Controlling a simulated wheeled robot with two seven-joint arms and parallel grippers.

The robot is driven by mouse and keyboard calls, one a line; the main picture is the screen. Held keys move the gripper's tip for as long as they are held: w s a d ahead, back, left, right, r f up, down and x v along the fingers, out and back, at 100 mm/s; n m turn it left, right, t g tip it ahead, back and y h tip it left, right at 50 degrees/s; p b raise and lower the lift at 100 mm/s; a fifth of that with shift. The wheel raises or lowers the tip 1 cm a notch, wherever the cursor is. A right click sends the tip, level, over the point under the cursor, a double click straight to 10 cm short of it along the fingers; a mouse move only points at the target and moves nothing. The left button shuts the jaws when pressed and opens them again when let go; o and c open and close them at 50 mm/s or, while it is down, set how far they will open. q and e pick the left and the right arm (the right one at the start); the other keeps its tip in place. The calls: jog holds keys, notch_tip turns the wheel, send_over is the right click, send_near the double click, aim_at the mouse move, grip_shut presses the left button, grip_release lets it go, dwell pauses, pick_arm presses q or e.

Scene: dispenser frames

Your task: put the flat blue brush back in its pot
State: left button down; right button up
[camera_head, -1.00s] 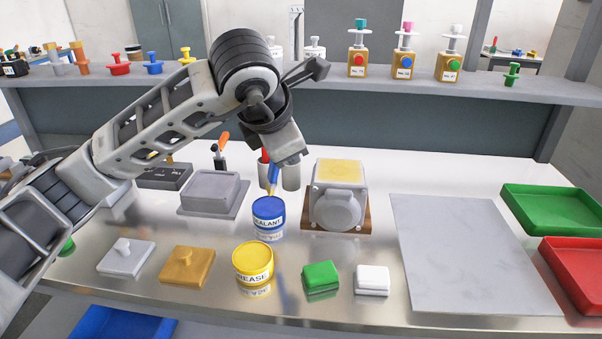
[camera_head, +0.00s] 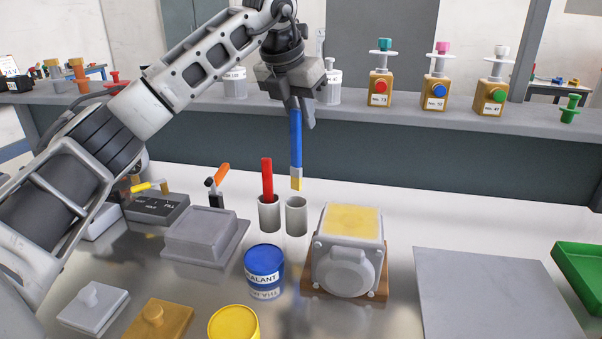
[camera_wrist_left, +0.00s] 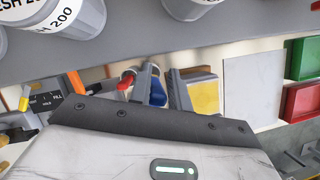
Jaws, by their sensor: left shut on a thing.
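The flat blue brush (camera_head: 295,145) hangs upright, bristles down, from my left gripper (camera_head: 299,103), which is shut on the upper end of its handle. Its yellowish bristle tip shows just above the mouth of an empty grey pot (camera_head: 297,220) in the head view, apart from it. In the left wrist view the brush (camera_wrist_left: 157,95) shows between the fingers of my left gripper (camera_wrist_left: 165,85). A second grey pot (camera_head: 269,217) beside the empty one holds a red brush (camera_head: 267,178). My right gripper is not in view.
A blue sealant tin (camera_head: 264,270) stands in front of the pots. A grey housing with a yellow top (camera_head: 350,250) is to their right, an orange-handled lever (camera_head: 217,180) to their left. A shelf (camera_head: 440,121) with dispensers runs behind.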

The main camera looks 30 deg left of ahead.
pick_arm(q)
notch_tip(320, 180, down, 10)
jog(key=shift+r, duration=0.1)
dwell(0.4)
jog(key=shift+f, duration=0.25)
jog(key=c, duration=1.3)
grip_release()
jog(key=shift+r, duration=0.15)
send_near(301, 162)
jog(key=shift+w+a+r, duration=0.4)
jog(key=shift+w+a, duration=0.1)
jog(key=shift+r, duration=0.1)
